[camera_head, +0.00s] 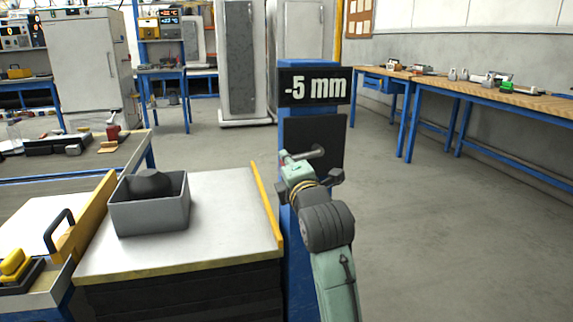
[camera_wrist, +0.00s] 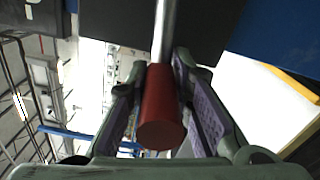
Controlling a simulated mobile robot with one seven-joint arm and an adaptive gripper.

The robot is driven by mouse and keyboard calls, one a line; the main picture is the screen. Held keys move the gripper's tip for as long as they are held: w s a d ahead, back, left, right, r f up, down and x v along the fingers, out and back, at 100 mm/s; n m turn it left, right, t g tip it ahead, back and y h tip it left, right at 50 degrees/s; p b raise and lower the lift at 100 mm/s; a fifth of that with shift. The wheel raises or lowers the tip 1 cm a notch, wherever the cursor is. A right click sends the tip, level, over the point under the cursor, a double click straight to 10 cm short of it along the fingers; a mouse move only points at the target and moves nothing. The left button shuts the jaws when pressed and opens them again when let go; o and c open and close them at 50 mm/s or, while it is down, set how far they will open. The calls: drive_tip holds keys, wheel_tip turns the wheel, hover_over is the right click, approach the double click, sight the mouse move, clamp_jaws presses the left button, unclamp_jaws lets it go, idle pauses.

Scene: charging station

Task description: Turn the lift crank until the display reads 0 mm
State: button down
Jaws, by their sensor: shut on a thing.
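The display (camera_head: 314,86) at the top of the blue lift column reads "-5 mm". Below it is a dark plate (camera_head: 330,135) from which the metal crank shaft (camera_head: 314,153) sticks out. My gripper (camera_head: 290,162) is at the crank, in front of the plate. In the wrist view the red crank handle (camera_wrist: 160,110) lies between the purple-padded fingers, which are shut on it. A metal rod (camera_wrist: 164,35) runs from the handle toward the dark plate. In the head view the handle is mostly hidden by my gripper.
A white-topped worktable (camera_head: 225,210) with a yellow edge strip stands left of the column, carrying a grey bin (camera_head: 150,217) with a dark object inside. A wooden bench (camera_head: 480,88) with small items runs along the right wall. The floor right of the column is clear.

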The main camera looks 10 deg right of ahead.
drive_tip(key=shift+d+f, duration=0.1)
drive_tip(key=shift+f, duration=0.1)
drive_tip(key=c, duration=1.6)
unclamp_jaws()
drive_tip(key=shift+c, duration=0.2)
drive_tip(key=shift+o, duration=1.1)
drive_tip(key=shift+r, duration=0.1)
drive_tip(key=s, duration=1.2)
drive_tip(key=shift+d, duration=0.15)
